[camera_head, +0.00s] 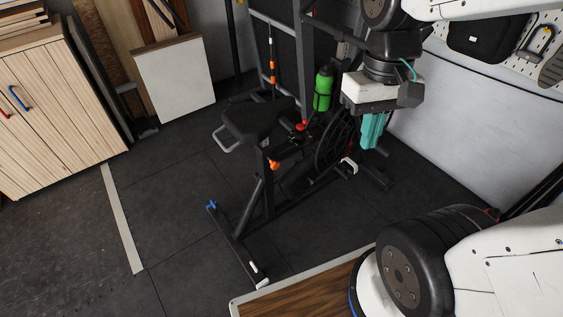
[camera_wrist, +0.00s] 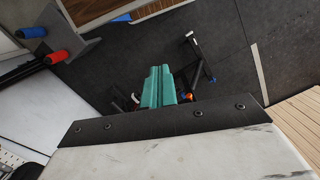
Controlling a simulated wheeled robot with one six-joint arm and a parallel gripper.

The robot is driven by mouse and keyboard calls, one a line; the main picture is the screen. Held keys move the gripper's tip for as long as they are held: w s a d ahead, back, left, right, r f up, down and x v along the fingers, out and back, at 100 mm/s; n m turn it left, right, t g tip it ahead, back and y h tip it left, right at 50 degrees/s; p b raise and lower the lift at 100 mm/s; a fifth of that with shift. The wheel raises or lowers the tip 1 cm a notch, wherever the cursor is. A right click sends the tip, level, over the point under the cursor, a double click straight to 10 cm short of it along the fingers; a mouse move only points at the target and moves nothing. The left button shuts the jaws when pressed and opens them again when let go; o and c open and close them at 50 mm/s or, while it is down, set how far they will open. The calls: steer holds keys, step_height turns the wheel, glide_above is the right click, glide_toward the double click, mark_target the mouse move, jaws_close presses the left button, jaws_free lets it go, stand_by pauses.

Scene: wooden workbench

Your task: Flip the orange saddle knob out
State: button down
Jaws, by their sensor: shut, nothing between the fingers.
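The orange saddle knob (camera_head: 274,165) is on the frame of a black exercise bike, just below the black saddle (camera_head: 259,120). My gripper (camera_head: 371,146) has teal fingers that point down, shut and empty. It is to the right of the knob in the head view, apart from it, over the bike's flywheel end. In the wrist view the shut fingers (camera_wrist: 157,72) cover part of the bike. A small orange spot (camera_wrist: 183,95) shows just right of them; I cannot tell if it is the saddle knob.
A red knob (camera_head: 301,126), a green bottle (camera_head: 323,89) and the dark flywheel (camera_head: 335,142) are between the saddle and my gripper. A wooden tabletop edge (camera_head: 300,295) is at the bottom. A wooden cabinet (camera_head: 60,110) stands left. Dark floor left of the bike is clear.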

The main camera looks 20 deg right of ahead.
steer(key=w+f+m+g+y, duration=0.35)
steer(key=w+f+y, duration=0.35)
steer(key=w+f, duration=0.6)
steer(key=w+d+f+m+t+y, duration=0.1)
steer(key=w+f+m+t+y, duration=0.25)
steer(key=f, duration=0.75)
steer(key=w+d+f+t+y, duration=0.2)
steer(key=w+f+t, duration=0.4)
steer(key=f, duration=0.5)
steer(key=w+d+f+m+t+y, duration=0.1)
steer(key=w+f+m+t+y, duration=0.15)
steer(key=w+f, duration=0.6)
steer(key=w+d+n+t, duration=0.1)
steer(key=w+d+f+n+t+h, duration=0.1)
steer(key=t, duration=0.1)
steer(key=w+d+f+n+t, duration=0.1)
steer(key=t, duration=0.1)
steer(key=shift+w+d+f+n+h, duration=0.1)
steer(key=shift+w+d+n+h, duration=0.15)
steer(key=shift+d+h, duration=0.1)
steer(key=shift+a, duration=0.1)
